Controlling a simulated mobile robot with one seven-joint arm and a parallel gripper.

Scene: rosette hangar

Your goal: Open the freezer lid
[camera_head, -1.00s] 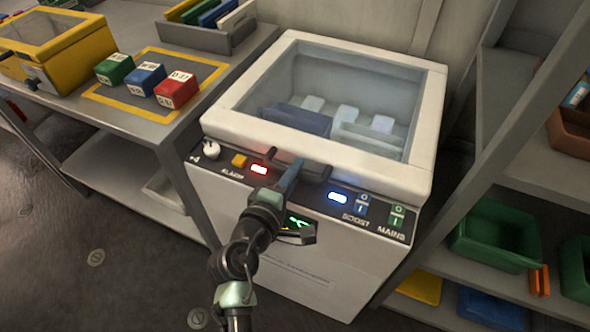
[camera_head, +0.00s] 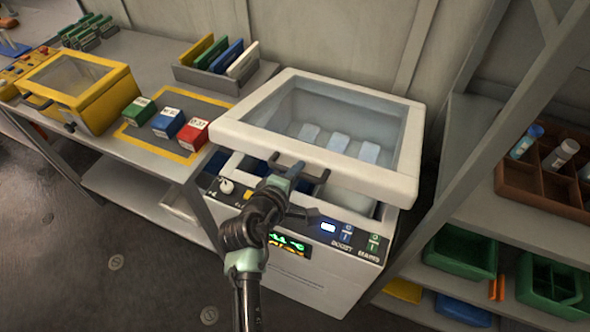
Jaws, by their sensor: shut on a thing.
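The freezer (camera_head: 310,278) is a white chest with a control panel on its front. Its lid (camera_head: 345,172), a white frame around a clear window, is tilted up at the front, with a gap between it and the body. A dark handle (camera_head: 318,178) sticks out from the lid's front edge. My gripper (camera_head: 287,172) is shut on the left part of the handle, in front of the lid. The fingertips are partly hidden by my wrist. White items show through the window, and a blue item shows in the gap.
A grey bench (camera_head: 150,60) stands at the left with a yellow box (camera_head: 95,98), green, blue and red blocks, and a rack of coloured panels (camera_head: 225,72). A shelf unit (camera_head: 480,195) with bins stands close at the right. Floor is clear at front left.

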